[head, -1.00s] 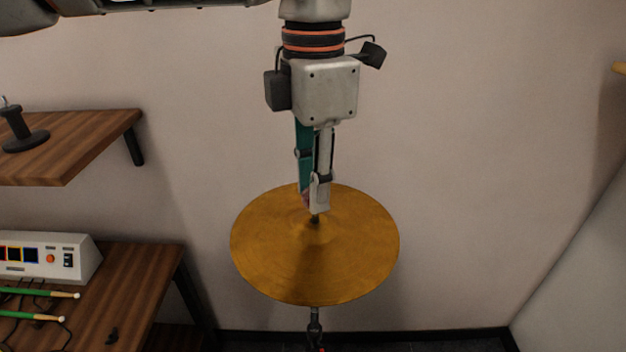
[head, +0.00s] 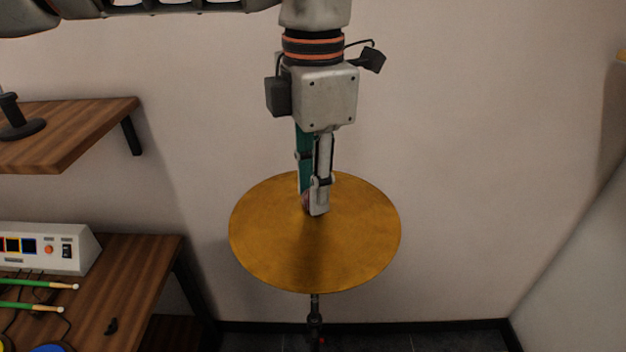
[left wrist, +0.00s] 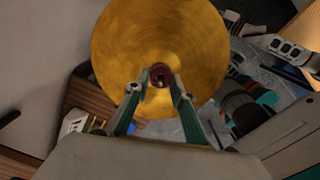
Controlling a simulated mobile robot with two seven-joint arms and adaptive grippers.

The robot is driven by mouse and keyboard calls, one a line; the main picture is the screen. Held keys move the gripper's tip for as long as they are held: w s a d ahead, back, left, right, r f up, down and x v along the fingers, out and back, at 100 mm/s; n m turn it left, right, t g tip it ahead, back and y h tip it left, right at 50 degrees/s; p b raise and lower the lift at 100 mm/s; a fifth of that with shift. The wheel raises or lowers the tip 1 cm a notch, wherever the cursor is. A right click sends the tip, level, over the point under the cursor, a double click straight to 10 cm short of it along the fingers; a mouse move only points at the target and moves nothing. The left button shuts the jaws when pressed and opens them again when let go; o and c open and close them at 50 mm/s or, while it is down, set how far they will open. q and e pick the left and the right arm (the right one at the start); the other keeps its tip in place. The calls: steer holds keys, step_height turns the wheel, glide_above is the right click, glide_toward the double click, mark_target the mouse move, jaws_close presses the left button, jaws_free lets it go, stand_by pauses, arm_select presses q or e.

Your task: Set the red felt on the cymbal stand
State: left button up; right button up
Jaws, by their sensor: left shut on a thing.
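The golden cymbal (head: 350,250) lies nearly level on the cymbal stand (head: 315,318), whose lower post shows beneath it. My left gripper (head: 316,207) points down over the cymbal's middle, shut on the red felt. A small reddish part of the felt (head: 306,203) shows between the fingers. In the left wrist view the felt (left wrist: 160,70) is a dark red ring between the fingertips, in front of the cymbal's centre. The stand's top is hidden by the gripper. I cannot tell whether the felt is around the rod or touches the cymbal. My right gripper is not in view.
A wooden shelf (head: 75,135) with a black stand-like object (head: 20,125) is at the upper left. Below it, a wooden table (head: 130,290) holds a white control box (head: 45,248) and green sticks (head: 30,283). The space right of the cymbal is clear up to the wall.

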arm_select(q)
steer(key=shift+f, duration=0.2)
steer(key=o, duration=0.7)
step_height(320, 180, up, 12)
steer(key=shift+r, duration=0.1)
stand_by(0.3)
steer(key=shift+s, duration=0.1)
stand_by(0.3)
